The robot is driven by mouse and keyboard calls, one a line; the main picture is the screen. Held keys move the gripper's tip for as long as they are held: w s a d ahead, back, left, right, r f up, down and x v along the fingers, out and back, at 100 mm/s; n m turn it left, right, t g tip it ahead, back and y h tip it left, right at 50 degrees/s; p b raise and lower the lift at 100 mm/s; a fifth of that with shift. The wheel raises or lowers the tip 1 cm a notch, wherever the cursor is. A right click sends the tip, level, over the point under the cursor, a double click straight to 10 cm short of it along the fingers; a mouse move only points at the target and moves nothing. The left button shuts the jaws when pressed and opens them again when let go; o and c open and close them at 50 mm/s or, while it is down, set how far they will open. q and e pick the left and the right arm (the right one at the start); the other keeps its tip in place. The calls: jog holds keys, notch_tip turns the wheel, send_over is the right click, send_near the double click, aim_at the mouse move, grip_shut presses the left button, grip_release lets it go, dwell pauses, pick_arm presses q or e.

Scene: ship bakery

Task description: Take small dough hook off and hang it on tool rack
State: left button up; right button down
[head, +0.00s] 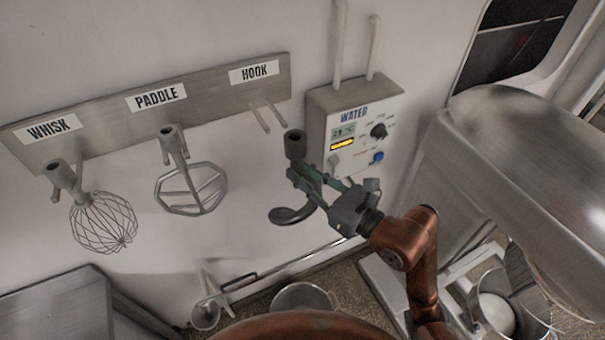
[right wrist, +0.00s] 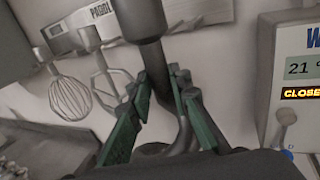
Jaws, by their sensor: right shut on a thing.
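The small dough hook (head: 294,146) is dark grey, with a round collar on top and a curved end at the lower left. My right gripper (head: 306,180) is shut on its shank and holds it upright in the air, below and a little right of the HOOK pegs. In the right wrist view the hook's collar and shank (right wrist: 146,28) stand between the green fingers of my right gripper (right wrist: 158,100). The tool rack (head: 215,92) is a metal wall strip; its two pegs under the HOOK label (head: 254,72) are empty. My left gripper is not in view.
The whisk (head: 103,222) and paddle (head: 190,188) hang on the rack to the left. The WATER control box (head: 372,108) is close to the right of the hook. The mixer (head: 530,150) stands at right, with a bowl (head: 497,312) below. A steel counter (head: 55,310) is lower left.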

jog(key=shift+w+a, duration=0.15)
jog(key=shift+w, duration=0.75)
jog(key=shift+w+a, duration=0.15)
jog(key=shift+w, duration=0.15)
jog(key=shift+w+a, duration=0.2)
jog(key=shift+w, duration=0.1)
jog(key=shift+w+a, duration=0.15)
jog(key=shift+w, duration=0.15)
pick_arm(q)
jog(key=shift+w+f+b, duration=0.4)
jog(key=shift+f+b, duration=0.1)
pick_arm(e)
jog(key=w, duration=0.1)
jog(key=w+a, duration=0.1)
jog(key=w, duration=0.1)
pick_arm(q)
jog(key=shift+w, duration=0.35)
pick_arm(e)
jog(key=shift+a, duration=0.1)
